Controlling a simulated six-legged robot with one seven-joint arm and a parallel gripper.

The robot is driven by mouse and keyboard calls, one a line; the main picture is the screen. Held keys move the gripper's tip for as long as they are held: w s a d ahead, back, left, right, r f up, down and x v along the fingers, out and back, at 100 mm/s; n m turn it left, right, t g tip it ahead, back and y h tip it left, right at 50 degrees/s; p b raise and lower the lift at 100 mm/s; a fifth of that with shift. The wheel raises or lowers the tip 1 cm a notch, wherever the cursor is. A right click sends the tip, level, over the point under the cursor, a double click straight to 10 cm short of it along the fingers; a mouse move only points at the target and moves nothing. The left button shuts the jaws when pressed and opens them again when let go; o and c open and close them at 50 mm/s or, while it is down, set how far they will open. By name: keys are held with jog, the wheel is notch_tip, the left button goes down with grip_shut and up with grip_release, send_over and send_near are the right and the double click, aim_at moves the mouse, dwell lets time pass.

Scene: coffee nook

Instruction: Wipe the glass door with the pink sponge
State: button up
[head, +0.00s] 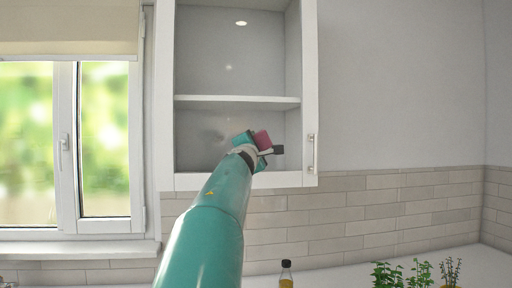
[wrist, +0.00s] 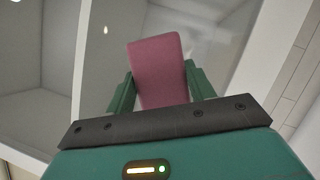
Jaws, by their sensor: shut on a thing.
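The pink sponge (wrist: 157,62) stands between the two green fingers of my gripper (wrist: 159,85) in the wrist view. My gripper is shut on it. In the head view the sponge (head: 263,139) shows at the end of my arm, with my gripper (head: 254,143) in front of the lower part of the cabinet's glass door (head: 211,138). The door has a white frame, and a shelf shows through it. A faint smudge shows on the glass just left of my gripper. I cannot tell whether the sponge touches the glass.
The door handle (head: 310,153) is on the right of the frame. A window (head: 66,145) is at the left. Below, a bottle (head: 286,274) and green potted herbs (head: 403,275) stand on the counter. The wall right of the cabinet is bare.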

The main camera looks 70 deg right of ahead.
aim_at(214, 143)
jog(key=shift+t, duration=0.3)
jog(key=shift+w+a+f, duration=0.1)
jog(key=shift+w+a, duration=0.4)
jog(key=shift+w, duration=0.65)
jog(key=shift+w+a, duration=0.55)
jog(key=shift+w, duration=0.65)
jog(key=shift+w+a+f, duration=0.1)
jog(key=shift+w+a, duration=0.4)
jog(key=shift+w, duration=0.65)
jog(key=shift+w+a+r, duration=0.1)
jog(key=shift+w+a, duration=0.45)
jog(key=shift+w, duration=0.35)
jog(key=shift+w+a+f, duration=0.1)
jog(key=shift+w+a, duration=0.45)
jog(key=shift+w, duration=0.35)
jog(key=shift+w+a+r, duration=0.1)
jog(key=shift+w+a, duration=0.45)
jog(key=shift+w, duration=0.35)
jog(key=shift+s, duration=0.1)
jog(key=shift+s, duration=0.1)
jog(key=shift+s+a+r, duration=0.1)
jog(key=shift+s+a, duration=0.35)
jog(key=shift+a, duration=0.45)
jog(key=shift+s+a+f, duration=0.1)
jog(key=shift+s+a, duration=0.4)
jog(key=shift+a, duration=0.35)
jog(key=shift+s+a+r, duration=0.1)
jog(key=shift+s+a, duration=0.35)
jog(key=shift+a, duration=0.45)
